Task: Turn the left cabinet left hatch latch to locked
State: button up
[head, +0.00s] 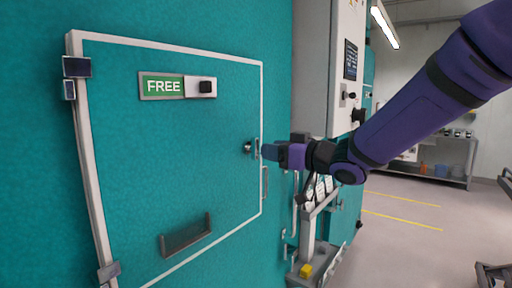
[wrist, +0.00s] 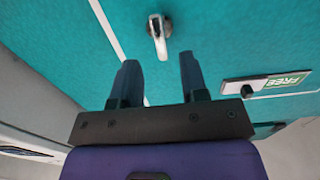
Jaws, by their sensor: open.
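The teal hatch (head: 180,190) with a pale frame fills the left of the head view and looks shut. Its latch (head: 248,147) is a small silver part near the hatch's right edge. In the wrist view the latch (wrist: 158,38) shows a round pivot and a short lever pointing toward my gripper. My gripper (head: 267,152) is just right of the latch in the head view. In the wrist view my gripper (wrist: 157,64) has its two dark fingers apart and empty, with the lever just ahead of the gap between them. I cannot tell whether they touch.
A green FREE sign (head: 162,87) with a dark knob (head: 206,87) sits high on the hatch. A dark handle (head: 187,236) is low on it. A grey control box (head: 343,80) and a stand with a yellow block (head: 306,270) are to the right. Open floor lies farther right.

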aim_at(258, 147)
jog(key=x, duration=0.6)
jog(key=shift+a, duration=0.1)
grip_shut()
